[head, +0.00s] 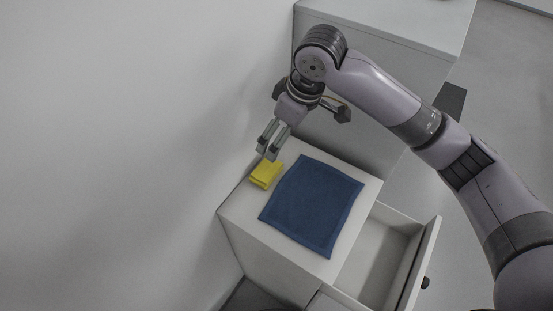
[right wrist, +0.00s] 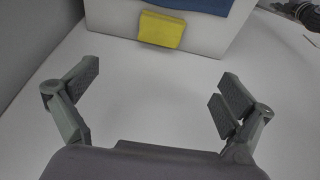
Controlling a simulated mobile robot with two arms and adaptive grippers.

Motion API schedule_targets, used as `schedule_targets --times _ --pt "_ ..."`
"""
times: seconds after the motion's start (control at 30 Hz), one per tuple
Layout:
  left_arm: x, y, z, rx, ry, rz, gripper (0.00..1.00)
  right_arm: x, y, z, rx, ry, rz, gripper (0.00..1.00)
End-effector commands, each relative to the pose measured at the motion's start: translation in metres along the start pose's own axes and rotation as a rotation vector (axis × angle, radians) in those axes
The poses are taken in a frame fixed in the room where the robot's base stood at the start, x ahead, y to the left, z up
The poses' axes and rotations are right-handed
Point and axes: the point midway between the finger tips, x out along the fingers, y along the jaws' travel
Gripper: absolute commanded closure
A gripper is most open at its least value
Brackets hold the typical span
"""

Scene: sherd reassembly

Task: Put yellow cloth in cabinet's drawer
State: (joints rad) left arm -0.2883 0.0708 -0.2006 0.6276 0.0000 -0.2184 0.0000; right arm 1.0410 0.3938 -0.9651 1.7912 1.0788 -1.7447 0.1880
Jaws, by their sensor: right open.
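The folded yellow cloth (head: 266,174) lies on the white cabinet top (head: 240,207), at its back-left edge beside a blue cloth. It also shows in the right wrist view (right wrist: 161,31), ahead of the fingers. My right gripper (head: 269,151) is just behind and above the yellow cloth, apart from it. In the right wrist view its two fingers (right wrist: 155,97) are wide apart with nothing between them. The cabinet's drawer (head: 377,262) is pulled out to the right, and the part of its inside that shows is empty. My left gripper is not in view.
A flat blue cloth (head: 312,205) covers much of the cabinet top. A taller white cabinet (head: 400,38) stands behind. A pale wall (head: 110,130) fills the left side. Grey floor (head: 500,110) shows at the right.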

Motion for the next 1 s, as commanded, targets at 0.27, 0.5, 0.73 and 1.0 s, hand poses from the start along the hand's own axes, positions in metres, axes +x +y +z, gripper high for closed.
schedule_targets --times 0.27,0.5,0.73,1.0 --pt "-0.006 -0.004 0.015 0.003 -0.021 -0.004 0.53 0.044 -0.001 0.001 0.002 -0.005 -0.004 0.02" --pt "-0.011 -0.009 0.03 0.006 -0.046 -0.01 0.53 0.095 -0.001 0.001 0.001 -0.004 -0.002 0.02" --pt "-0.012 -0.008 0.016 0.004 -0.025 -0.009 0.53 0.12 0.0 0.0 0.0 -0.001 0.0 0.02" --pt "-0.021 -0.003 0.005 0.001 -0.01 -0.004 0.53 0.149 0.001 0.0 0.002 -0.004 -0.001 0.02"
